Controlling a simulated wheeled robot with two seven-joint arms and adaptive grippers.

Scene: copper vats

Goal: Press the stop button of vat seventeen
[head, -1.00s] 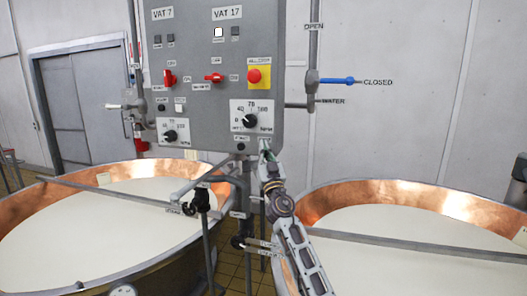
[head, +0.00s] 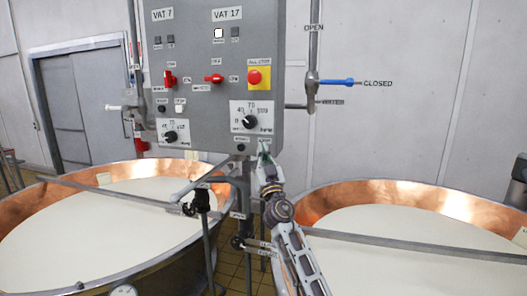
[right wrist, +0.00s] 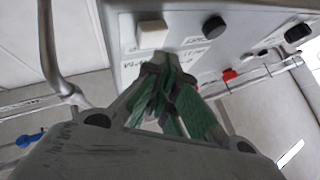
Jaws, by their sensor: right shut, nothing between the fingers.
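The grey control panel (head: 205,120) carries a VAT 7 column and a VAT 17 column. At the bottom of the VAT 17 column is a round black button (head: 241,147) with a small label I cannot read. My right gripper (head: 264,152) is shut and empty at the panel's lower right corner, just right of that button. In the right wrist view its green fingertips (right wrist: 168,70) are just below a square white button (right wrist: 152,35); contact is unclear. The round black button (right wrist: 213,27) is to its right. The gripper hides the white button in the head view.
A red mushroom button (head: 254,76) on a yellow plate and a black dial (head: 250,121) sit above. A blue-handled valve (head: 337,82) is right of the panel. Copper vats of white liquid, left (head: 155,170) and right (head: 450,201), flank the stand and pipes below.

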